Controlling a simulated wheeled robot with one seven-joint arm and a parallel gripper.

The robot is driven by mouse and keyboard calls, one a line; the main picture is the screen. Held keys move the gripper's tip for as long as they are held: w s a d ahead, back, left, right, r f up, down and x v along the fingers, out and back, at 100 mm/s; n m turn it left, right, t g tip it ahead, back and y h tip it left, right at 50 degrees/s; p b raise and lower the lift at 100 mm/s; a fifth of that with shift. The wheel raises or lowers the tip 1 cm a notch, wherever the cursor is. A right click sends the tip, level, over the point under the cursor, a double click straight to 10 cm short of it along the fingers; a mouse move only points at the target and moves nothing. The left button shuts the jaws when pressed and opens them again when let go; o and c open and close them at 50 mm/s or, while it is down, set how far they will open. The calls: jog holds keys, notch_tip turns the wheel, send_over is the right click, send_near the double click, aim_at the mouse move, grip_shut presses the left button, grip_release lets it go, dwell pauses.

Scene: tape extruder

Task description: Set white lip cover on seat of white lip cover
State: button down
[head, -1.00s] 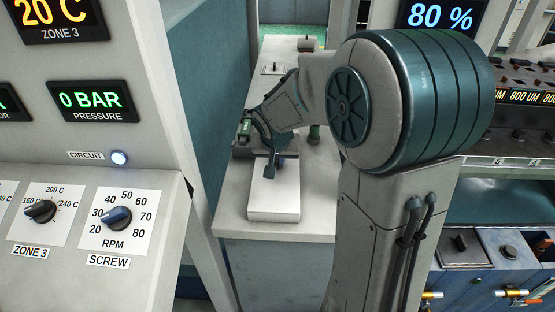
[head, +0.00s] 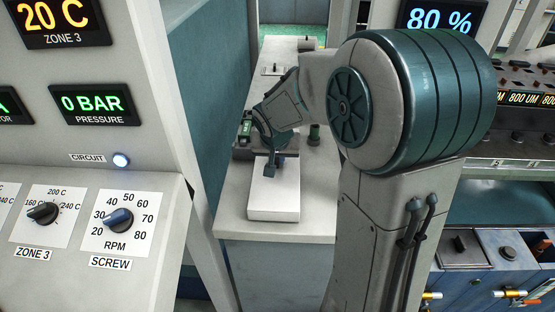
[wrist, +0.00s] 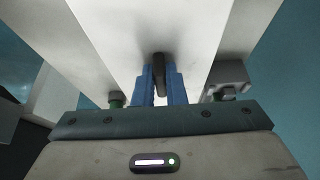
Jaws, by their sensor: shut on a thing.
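The white lip cover (head: 275,197) is a white, box-like slab at the near end of the pale counter. My gripper (head: 271,167) is above its far part. In the wrist view, the blue fingers of my gripper (wrist: 160,88) are shut on a dark upright handle on the white cover (wrist: 118,45). I cannot tell whether the cover rests on the surface or is slightly above it. I cannot make out the seat for certain; the arm and the cover may hide it.
A dark grey block with a green part (head: 244,146) stands beside my gripper on the left. A green-topped knob (head: 314,134) stands to the right. The counter (head: 318,205) is bare right of the cover. A panel with dials (head: 118,215) rises at the left.

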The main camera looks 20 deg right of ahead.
jog(key=shift+r+p, duration=1.5)
jog(key=shift+r, duration=0.85)
